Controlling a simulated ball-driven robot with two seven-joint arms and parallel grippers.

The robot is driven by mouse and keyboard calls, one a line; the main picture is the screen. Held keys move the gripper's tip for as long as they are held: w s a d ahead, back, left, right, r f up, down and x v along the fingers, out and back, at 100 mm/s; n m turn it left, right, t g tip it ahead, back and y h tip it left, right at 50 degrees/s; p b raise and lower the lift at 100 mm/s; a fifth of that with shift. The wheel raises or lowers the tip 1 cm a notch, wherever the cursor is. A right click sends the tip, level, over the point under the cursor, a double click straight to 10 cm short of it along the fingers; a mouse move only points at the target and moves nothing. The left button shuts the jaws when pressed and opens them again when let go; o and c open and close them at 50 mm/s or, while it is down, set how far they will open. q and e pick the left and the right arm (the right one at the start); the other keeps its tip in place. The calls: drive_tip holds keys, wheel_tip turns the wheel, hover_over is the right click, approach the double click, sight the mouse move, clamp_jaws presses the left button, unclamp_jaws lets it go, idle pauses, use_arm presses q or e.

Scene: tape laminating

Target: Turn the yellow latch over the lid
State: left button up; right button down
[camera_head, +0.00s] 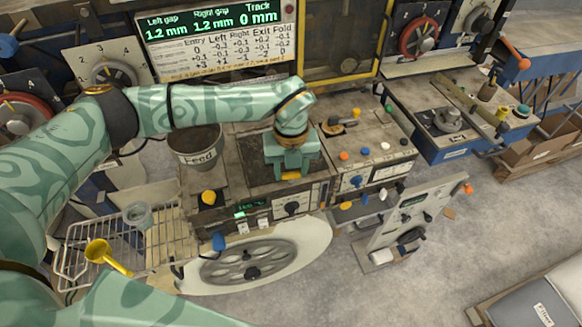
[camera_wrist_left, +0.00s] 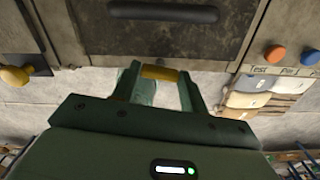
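The yellow latch (camera_head: 291,176) is a small bar at the front edge of the dark lid (camera_head: 254,172) on the middle machine. In the left wrist view the latch (camera_wrist_left: 160,73) lies between my left fingertips and fills the gap. The lid (camera_wrist_left: 100,35) with its black bar handle (camera_wrist_left: 163,13) is just beyond it. My left gripper (camera_head: 291,170) points down over the lid's front and appears shut on the latch. The gripper hides part of the lid in the head view. My right gripper is not in view.
A feed can (camera_head: 197,157) stands left of the lid. A yellow knob (camera_head: 208,197) is near the front left corner. A panel with coloured knobs (camera_head: 366,152) is to the right. A wire rack (camera_head: 150,240) holds a yellow funnel (camera_head: 98,251). A large wheel (camera_head: 250,263) sits below the front.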

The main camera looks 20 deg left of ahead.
use_arm(q)
drive_tip(key=shift+m, duration=0.5)
drive_tip(key=shift+c, duration=0.3)
drive_tip(key=m, duration=0.2)
drive_tip(key=shift+m, duration=0.4)
drive_tip(key=m, duration=0.4)
drive_tip(key=shift+w+m, duration=0.1)
drive_tip(key=shift+m, duration=0.2)
drive_tip(key=m, duration=0.3)
drive_tip(key=shift+m, duration=2.2)
drive_tip(key=o, duration=1)
